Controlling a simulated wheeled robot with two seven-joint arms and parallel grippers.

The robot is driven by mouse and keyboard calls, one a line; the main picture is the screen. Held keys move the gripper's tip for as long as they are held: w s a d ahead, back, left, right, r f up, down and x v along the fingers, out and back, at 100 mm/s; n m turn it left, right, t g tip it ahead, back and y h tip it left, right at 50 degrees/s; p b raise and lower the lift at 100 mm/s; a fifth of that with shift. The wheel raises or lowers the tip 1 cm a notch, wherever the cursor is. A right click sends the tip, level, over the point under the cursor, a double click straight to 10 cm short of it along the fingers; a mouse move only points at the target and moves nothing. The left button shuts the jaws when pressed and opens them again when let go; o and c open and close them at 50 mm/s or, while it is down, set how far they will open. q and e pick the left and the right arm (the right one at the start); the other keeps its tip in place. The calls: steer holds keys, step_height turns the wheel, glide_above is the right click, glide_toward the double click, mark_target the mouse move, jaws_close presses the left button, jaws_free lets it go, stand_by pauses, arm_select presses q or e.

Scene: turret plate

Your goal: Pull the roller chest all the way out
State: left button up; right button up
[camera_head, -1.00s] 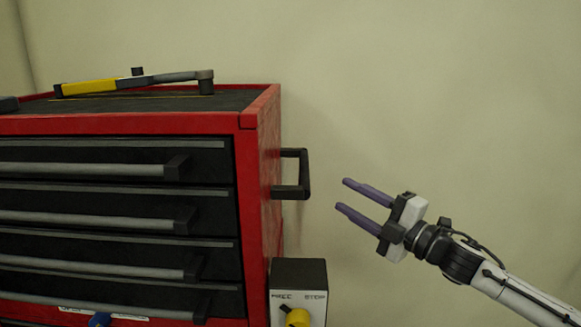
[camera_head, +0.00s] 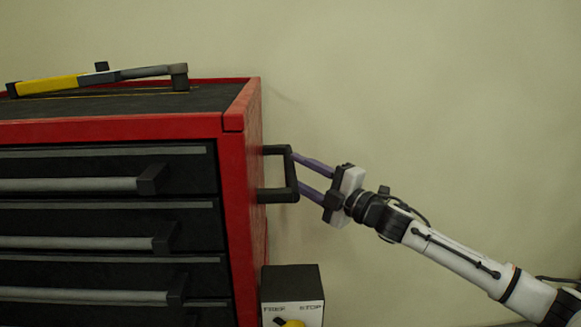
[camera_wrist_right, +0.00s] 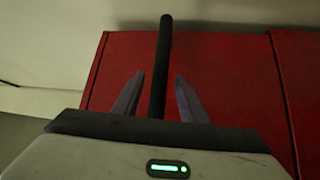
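The roller chest (camera_head: 110,131) is red with black drawers and fills the left of the head view. Its black side handle (camera_head: 292,175) sticks out from the right side panel. My right gripper (camera_head: 301,177) is at this handle, its two purple fingers apart. In the right wrist view the dark handle bar (camera_wrist_right: 161,70) runs between the open fingers (camera_wrist_right: 158,97), with a gap on each side, in front of the red panel (camera_wrist_right: 225,75). The fingertips are partly hidden behind the handle in the head view. My left gripper is not in view.
A yellow and black wrench-like tool (camera_head: 95,79) lies on the chest top. A plain wall (camera_head: 420,80) is behind, with free room on the right.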

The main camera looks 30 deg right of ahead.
steer(key=shift+x, duration=1.55)
jaws_close()
